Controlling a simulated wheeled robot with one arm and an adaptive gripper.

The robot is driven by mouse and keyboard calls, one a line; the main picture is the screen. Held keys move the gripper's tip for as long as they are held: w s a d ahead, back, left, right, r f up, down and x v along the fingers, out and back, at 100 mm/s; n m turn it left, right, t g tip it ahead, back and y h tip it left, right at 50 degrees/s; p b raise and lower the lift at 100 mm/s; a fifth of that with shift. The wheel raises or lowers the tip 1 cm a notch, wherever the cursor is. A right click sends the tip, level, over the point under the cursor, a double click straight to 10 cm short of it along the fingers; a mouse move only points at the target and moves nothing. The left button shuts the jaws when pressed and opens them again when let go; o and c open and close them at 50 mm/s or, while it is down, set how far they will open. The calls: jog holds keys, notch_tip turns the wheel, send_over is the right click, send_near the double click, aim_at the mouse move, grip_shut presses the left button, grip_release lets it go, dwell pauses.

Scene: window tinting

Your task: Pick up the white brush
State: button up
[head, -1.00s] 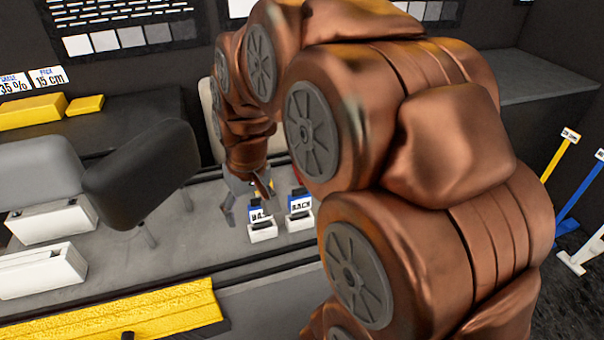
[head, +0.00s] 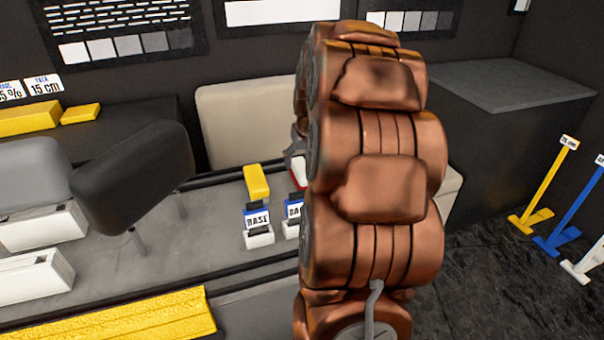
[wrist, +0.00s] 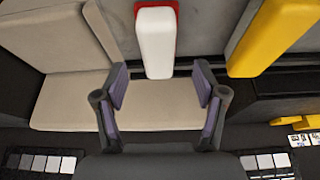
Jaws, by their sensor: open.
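A white block-shaped piece with a red edge (wrist: 155,42), which looks like the white brush, shows upright in the wrist view, just beyond my fingertips. My gripper (wrist: 161,75) is open and empty, its two fingers spread to either side of the piece's near end. I see no contact. In the head view, a sliver of white and red (head: 299,170) shows beside my grey gripper (head: 294,158). My arm hides most of both there.
A yellow block (head: 257,182) stands above the holder labelled BASE (head: 257,230); it also shows in the wrist view (wrist: 268,38), right of the white piece. A second labelled holder (head: 292,218) is partly hidden. A beige seat (head: 240,125) stands behind.

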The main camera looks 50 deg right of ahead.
aim_at(302, 166)
jog(key=shift+p+x, duration=0.6)
jog(key=shift+x, duration=2)
jog(key=shift+d, duration=0.1)
jog(key=shift+s+f+b, duration=0.1)
jog(key=shift+f+b, duration=0.1)
jog(key=shift+b, duration=0.1)
jog(key=c, duration=1.1)
jog(key=shift+r+p, duration=0.4)
notch_tip(302, 166, up, 10)
jog(key=shift+f+b, duration=0.15)
jog(key=shift+b, duration=0.75)
